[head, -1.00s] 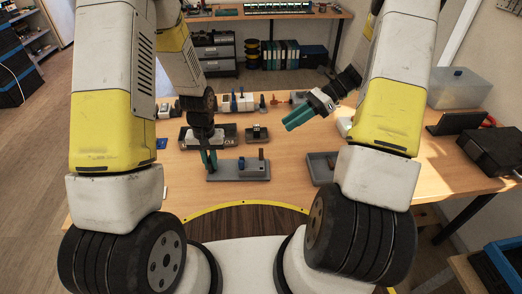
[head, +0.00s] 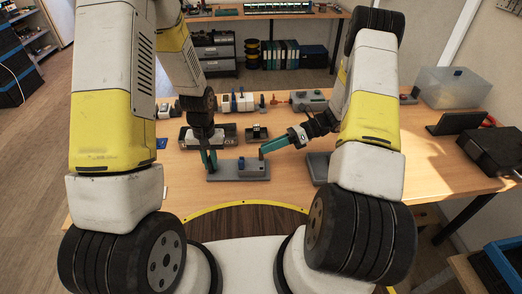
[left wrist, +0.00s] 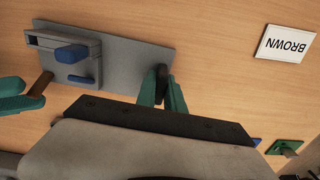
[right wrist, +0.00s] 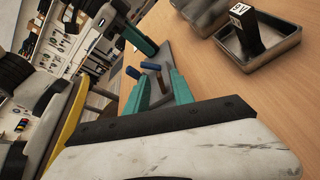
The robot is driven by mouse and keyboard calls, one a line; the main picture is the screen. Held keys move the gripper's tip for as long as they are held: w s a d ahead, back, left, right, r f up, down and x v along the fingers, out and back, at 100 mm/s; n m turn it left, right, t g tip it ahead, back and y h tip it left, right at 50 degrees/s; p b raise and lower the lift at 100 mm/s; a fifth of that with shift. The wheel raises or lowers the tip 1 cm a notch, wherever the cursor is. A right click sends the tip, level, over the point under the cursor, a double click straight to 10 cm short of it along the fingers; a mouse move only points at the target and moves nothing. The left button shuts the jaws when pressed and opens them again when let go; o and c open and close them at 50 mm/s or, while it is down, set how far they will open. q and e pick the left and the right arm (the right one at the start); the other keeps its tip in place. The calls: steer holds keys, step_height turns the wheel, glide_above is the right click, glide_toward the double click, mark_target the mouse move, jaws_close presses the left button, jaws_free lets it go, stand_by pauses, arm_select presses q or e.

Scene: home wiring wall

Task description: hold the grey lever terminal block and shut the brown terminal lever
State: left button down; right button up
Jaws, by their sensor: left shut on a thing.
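The grey lever terminal block (head: 225,175) lies on the table; it also shows in the left wrist view (left wrist: 125,58). A blue lever (left wrist: 72,54) lies on its middle. The brown terminal lever (left wrist: 42,84) stands up at the end away from my left gripper. My left gripper (head: 209,161) is shut on the block's other end, around a dark part in the left wrist view (left wrist: 162,88). My right gripper (head: 266,149) has its tips right by the brown lever; contact is unclear. Its fingers stand apart in the right wrist view (right wrist: 158,78).
A white card reading BROWN (left wrist: 285,43) lies beside the block. A black case (head: 492,150) is at the far right.

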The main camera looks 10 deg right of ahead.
mark_target(261, 154)
steer(key=shift+x, duration=1.55)
steer(key=shift+c, duration=0.2)
jaws_close()
